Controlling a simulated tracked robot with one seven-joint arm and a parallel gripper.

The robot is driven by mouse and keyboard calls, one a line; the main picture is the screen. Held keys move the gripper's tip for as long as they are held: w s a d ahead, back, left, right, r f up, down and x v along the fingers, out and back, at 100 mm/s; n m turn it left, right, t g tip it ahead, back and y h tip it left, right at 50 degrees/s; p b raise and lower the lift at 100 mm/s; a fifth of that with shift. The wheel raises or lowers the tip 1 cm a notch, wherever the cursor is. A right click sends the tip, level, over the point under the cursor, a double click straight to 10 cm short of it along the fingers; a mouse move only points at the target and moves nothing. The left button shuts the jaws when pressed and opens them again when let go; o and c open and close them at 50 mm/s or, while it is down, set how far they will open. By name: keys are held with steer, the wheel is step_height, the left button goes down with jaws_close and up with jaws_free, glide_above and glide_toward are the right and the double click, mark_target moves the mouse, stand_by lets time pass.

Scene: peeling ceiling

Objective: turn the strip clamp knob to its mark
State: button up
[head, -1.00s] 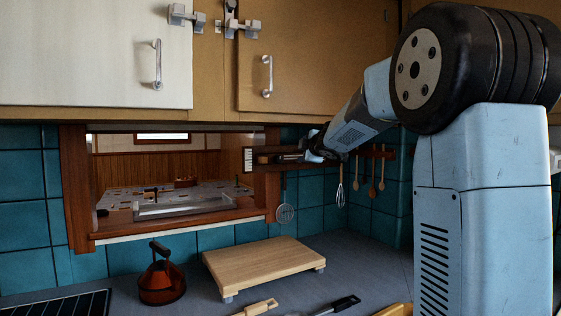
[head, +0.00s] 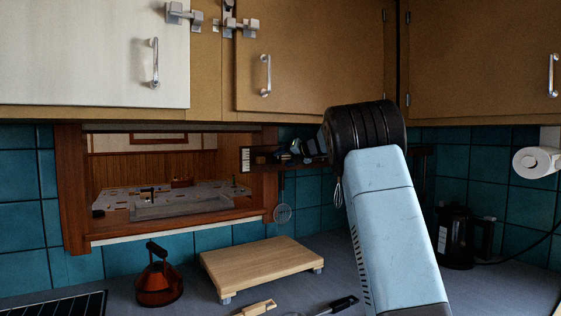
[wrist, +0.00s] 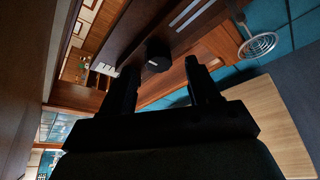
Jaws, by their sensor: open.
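A dark round knob (wrist: 158,55) shows in the wrist view, on a dark brown wooden strip (wrist: 135,35). A small pale spot shows on the knob's lower edge. My gripper (wrist: 161,66) is open, with one black finger on each side of the knob in this view. I cannot tell whether the fingertips touch it or stop short. In the head view my gripper reaches the right side of the wooden wall opening, and the knob cannot be made out there. Two pale stripes (wrist: 188,13) lie on the strip; I cannot tell which mark belongs to the knob.
The wall opening (head: 73,190) holds a model room. A white striped plate (head: 246,159) sits on its right post. Cupboards (head: 300,60) hang above. Below are a cutting board (head: 262,265), an amber pot (head: 158,283) and a hanging skimmer (head: 283,213).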

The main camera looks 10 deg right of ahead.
mark_target(279, 160)
steer(key=shift+x, duration=1.75)
steer(key=shift+c, duration=0.2)
steer(key=c, duration=0.9)
steer(key=shift+d, duration=0.2)
steer(key=shift+c, duration=0.5)
steer(key=shift+a, duration=0.1)
steer(key=shift+f, duration=0.1)
